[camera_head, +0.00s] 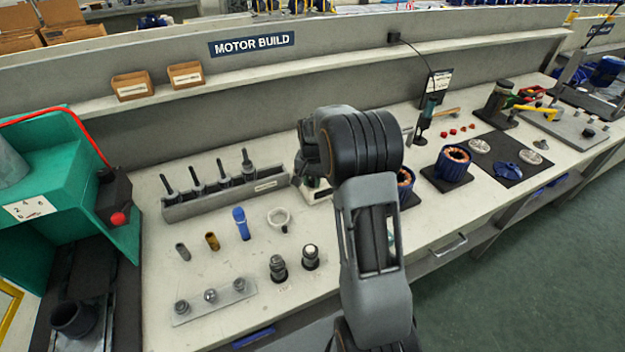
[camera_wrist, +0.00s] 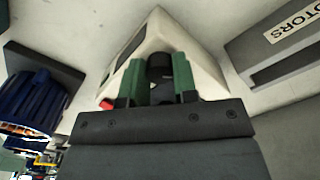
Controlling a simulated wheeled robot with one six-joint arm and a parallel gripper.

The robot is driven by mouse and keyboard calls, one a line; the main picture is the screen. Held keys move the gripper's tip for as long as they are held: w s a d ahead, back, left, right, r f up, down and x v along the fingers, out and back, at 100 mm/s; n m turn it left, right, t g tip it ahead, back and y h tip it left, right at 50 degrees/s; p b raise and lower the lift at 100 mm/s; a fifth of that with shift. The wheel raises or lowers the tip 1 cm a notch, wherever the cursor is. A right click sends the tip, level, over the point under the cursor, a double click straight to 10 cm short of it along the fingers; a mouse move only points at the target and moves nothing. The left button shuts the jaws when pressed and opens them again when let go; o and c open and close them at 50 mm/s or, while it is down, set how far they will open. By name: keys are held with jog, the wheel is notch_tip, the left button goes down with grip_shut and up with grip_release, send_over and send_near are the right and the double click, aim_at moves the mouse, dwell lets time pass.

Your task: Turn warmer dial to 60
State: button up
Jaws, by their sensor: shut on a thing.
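The warmer is a cream, wedge-shaped box (camera_wrist: 182,38) with a dark panel, seen close up in the wrist view. In the head view it is mostly hidden behind my arm, with only a pale part (camera_head: 316,194) showing. Its dial (camera_wrist: 160,66) is a dark round knob on the sloping face. My gripper (camera_wrist: 158,78) has green fingers, one on each side of the dial, and is shut on it. The dial's scale and pointer cannot be read here. In the head view my gripper is largely hidden by my arm.
A grey rack (camera_head: 225,195) with several upright rotors stands left of the warmer. A dark block with a blue stator (camera_wrist: 28,88) is close by in the wrist view. Small parts, a blue-capped tube (camera_head: 241,224) and a white ring (camera_head: 279,220) stand on the bench in front.

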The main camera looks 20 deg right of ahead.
aim_at(312, 180)
dwell(0.3)
jog(key=o, duration=0.9)
jog(key=shift+o, duration=0.2)
jog(key=shift+r, duration=0.1)
notch_tip(312, 180, up, 14)
jog(key=shift+f, duration=0.2)
jog(key=s+a+n+t, duration=0.1)
jog(key=s+a+n, duration=0.3)
jog(key=s, duration=0.7)
jog(key=s+a+n+t+p, duration=0.1)
jog(key=s+a+n+t, duration=0.1)
jog(key=s+a, duration=0.5)
jog(key=shift+s+f+n+t, duration=0.35)
jog(key=shift+s+n, duration=0.55)
jog(key=shift+s, duration=1.45)
